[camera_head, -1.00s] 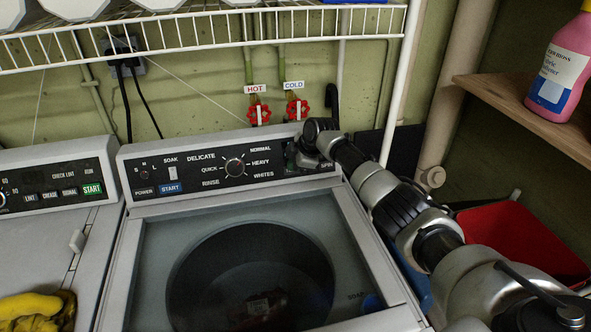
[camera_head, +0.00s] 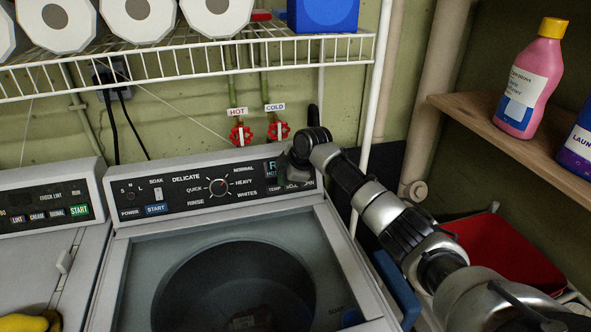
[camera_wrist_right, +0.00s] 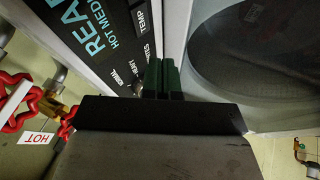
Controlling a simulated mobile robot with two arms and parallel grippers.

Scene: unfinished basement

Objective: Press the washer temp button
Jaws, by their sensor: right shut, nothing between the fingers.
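The washer (camera_head: 345,255) has a dark control panel (camera_head: 140,212) at its back. The temp button, labelled TEMP (camera_head: 275,188), is at the panel's right end, below a lit display (camera_head: 270,168). The TEMP label (camera_wrist_right: 143,18) also shows in the right wrist view, beyond my fingertips, beside the display (camera_wrist_right: 90,30). My right gripper (camera_head: 286,165) is at the display's right side, partly covering it. Its two green fingers (camera_wrist_right: 163,78) are shut together and empty. Whether they touch the panel I cannot tell. My left gripper is not in view.
A second machine (camera_head: 50,255) stands at left. Red HOT and COLD valves (camera_head: 240,134) are on the wall behind. A wire shelf (camera_head: 200,62) hangs above. A wooden shelf (camera_head: 500,125) with bottles and a red bin (camera_head: 505,255) are at right.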

